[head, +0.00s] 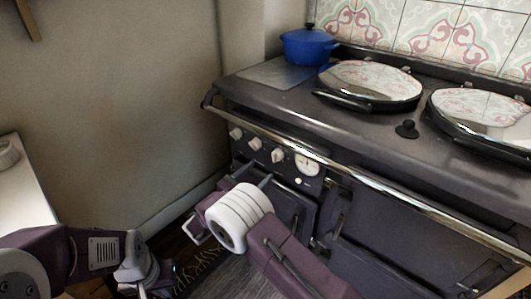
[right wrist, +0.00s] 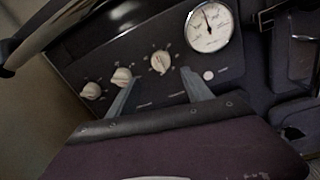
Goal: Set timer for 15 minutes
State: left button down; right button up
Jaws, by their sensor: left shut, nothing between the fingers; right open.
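The dark range cooker (head: 360,235) has three cream knobs in a row on its front panel: left (head: 236,133), middle (head: 255,144) and right (head: 278,156). They also show in the right wrist view as left (right wrist: 92,91), middle (right wrist: 122,77) and right (right wrist: 160,62). Which knob is the timer is too small to read. My right gripper (head: 254,174) is open and empty, pointing at the panel. In the right wrist view its fingers (right wrist: 159,90) lie apart below the right knob, not around it. My left gripper (head: 143,290) is shut and empty at the bottom left, far from the knobs.
A round white gauge (head: 307,165) sits right of the knobs, above a small white button (head: 299,181). A metal rail (head: 350,175) runs along the cooker above the panel. A blue pot (head: 306,48) stands on top. A white counter (head: 22,195) is at left.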

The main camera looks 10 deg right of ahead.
aim_at(274, 159)
jog(key=b+x, duration=0.2)
jog(key=x, duration=0.5)
jog(key=shift+w+d+f+b, duration=0.1)
jog(key=shift+d+f+b, duration=0.05)
jog(key=shift+d+b, duration=0.25)
jog(key=shift+w+d, duration=0.4)
jog(key=shift+d, duration=0.05)
grip_shut()
